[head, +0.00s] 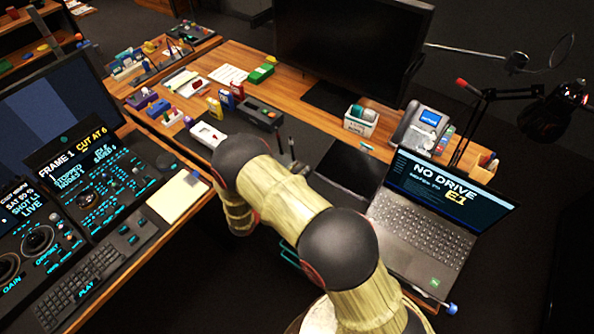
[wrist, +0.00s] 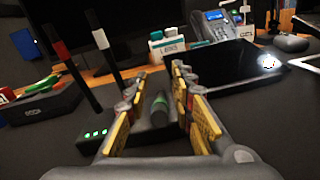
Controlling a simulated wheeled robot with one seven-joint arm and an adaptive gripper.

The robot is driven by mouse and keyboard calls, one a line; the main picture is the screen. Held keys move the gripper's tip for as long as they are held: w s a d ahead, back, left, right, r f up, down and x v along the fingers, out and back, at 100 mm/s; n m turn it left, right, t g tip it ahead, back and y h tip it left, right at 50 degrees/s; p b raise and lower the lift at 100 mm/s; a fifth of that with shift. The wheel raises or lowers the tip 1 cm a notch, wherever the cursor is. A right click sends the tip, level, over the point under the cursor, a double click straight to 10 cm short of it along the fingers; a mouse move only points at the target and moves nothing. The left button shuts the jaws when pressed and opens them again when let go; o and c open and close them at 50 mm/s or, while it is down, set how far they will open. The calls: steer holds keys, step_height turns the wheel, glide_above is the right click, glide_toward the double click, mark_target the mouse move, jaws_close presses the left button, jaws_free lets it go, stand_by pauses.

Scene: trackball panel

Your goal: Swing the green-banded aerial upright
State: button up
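In the wrist view the green-banded aerial (wrist: 160,108) is a short-looking dark stick with a green band, foreshortened and tilted low, not upright. My gripper (wrist: 159,75) is open, with its yellow-padded fingers on either side of this aerial and visible gaps to it. The aerial's base is hidden or too dark to make out. A dark box (wrist: 96,136) with small green lights sits at the left finger. A red-banded aerial (wrist: 70,70) and a white-banded aerial (wrist: 101,40) stand up at the left, leaning slightly. In the head view my arm hides the gripper.
A black tablet-like slab (wrist: 235,68) lies right of the fingers. A white box (wrist: 168,46) and a desk phone (wrist: 213,25) stand behind. In the head view an open laptop (head: 425,222) is right of my arm and a monitor (head: 350,45) stands behind.

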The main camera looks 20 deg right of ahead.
jaws_close()
stand_by(0.8)
